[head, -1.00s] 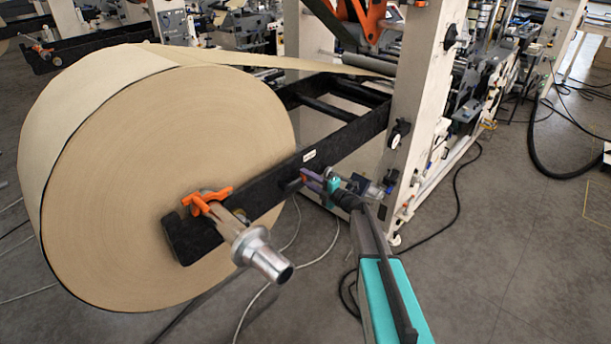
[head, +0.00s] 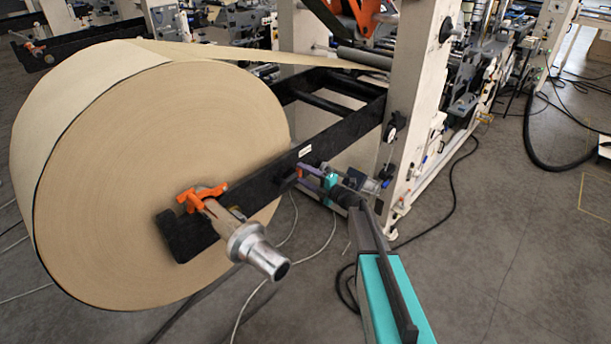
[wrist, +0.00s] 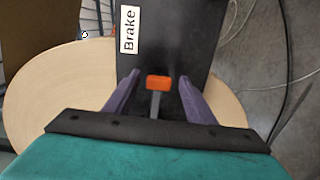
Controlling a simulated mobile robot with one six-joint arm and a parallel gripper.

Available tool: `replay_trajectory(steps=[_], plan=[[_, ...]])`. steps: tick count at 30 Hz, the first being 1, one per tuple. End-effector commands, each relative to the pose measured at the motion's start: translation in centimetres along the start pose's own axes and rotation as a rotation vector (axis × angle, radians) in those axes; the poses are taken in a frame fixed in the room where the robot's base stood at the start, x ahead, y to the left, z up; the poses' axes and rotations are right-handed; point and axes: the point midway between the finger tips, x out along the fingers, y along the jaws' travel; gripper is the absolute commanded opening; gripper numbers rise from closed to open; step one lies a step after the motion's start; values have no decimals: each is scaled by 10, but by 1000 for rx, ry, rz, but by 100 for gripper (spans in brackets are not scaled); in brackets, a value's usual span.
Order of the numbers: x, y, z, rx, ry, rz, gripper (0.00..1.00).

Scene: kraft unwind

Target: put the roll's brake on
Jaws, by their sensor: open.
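The kraft roll (head: 120,190) hangs on a metal shaft (head: 262,255) at the left, with an orange clamp (head: 203,197) over the shaft. A black arm (head: 255,188) runs beside the roll to the white frame. In the wrist view a white label reading "Brake" (wrist: 128,29) is on this black arm. Below the label is the brake lever, with an orange end (wrist: 158,82) and a grey stem. My gripper (head: 301,176) is at the black arm. In the wrist view its purple fingers (wrist: 158,90) are open, one on each side of the orange end, with gaps showing.
The white machine frame (head: 405,110) stands just right of my gripper. Cables (head: 310,255) lie on the floor below. The grey floor (head: 500,240) at the right is mostly clear. Black crossbars (head: 325,105) lie behind the black arm.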

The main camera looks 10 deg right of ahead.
Motion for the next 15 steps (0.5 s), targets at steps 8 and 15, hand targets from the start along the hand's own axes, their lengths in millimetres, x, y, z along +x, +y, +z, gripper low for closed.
replay_trajectory(steps=[8,15], plan=[[-29,-2,-1,0,-2,1,50],[-59,-2,0,-1,-2,0,50]])
